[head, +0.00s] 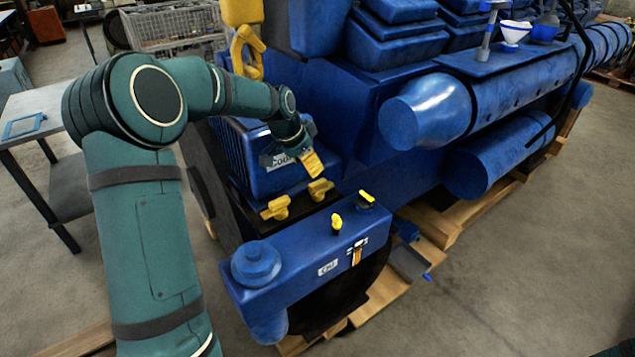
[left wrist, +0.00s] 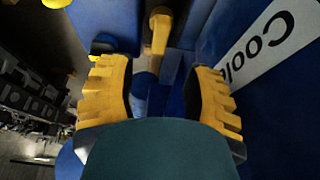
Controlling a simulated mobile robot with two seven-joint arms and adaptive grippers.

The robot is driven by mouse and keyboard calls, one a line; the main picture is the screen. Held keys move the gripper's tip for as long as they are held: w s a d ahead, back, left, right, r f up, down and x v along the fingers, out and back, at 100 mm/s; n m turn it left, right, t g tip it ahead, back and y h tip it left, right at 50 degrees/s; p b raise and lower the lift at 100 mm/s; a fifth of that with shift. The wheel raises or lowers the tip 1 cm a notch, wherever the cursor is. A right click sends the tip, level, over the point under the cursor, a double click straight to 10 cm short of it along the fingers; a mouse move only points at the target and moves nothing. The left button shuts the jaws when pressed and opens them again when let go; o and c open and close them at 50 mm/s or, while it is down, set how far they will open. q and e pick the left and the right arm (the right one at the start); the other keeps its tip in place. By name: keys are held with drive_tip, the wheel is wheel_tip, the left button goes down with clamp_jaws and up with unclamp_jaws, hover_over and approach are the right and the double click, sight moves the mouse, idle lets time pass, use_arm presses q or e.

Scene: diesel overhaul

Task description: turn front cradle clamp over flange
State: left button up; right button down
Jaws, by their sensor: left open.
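My left gripper (head: 308,161) is open in front of the blue cooler block. In the left wrist view its two yellow fingers (left wrist: 160,100) stand wide apart. A yellow bar-shaped handle (left wrist: 159,32) shows beyond and between them, apart from both pads. In the head view two yellow clamp-like pieces sit just below the gripper, one nearer (head: 319,189) and one to the left (head: 275,208). I cannot tell which of the yellow parts is the front cradle clamp. The flange cannot be made out clearly.
The large blue engine (head: 420,130) stands on wooden pallets (head: 450,215). A blue front housing (head: 290,280) carries more yellow-tipped parts, one upright (head: 336,223) and one flat (head: 367,199). A grey table (head: 38,105) stands at left. The floor at right is clear.

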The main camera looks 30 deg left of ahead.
sight(318, 183)
use_arm(q)
drive_tip(key=x, duration=0.9)
drive_tip(key=shift+a, duration=0.1)
drive_tip(key=shift+o, duration=0.2)
drive_tip(key=shift+r, duration=0.1)
clamp_jaws()
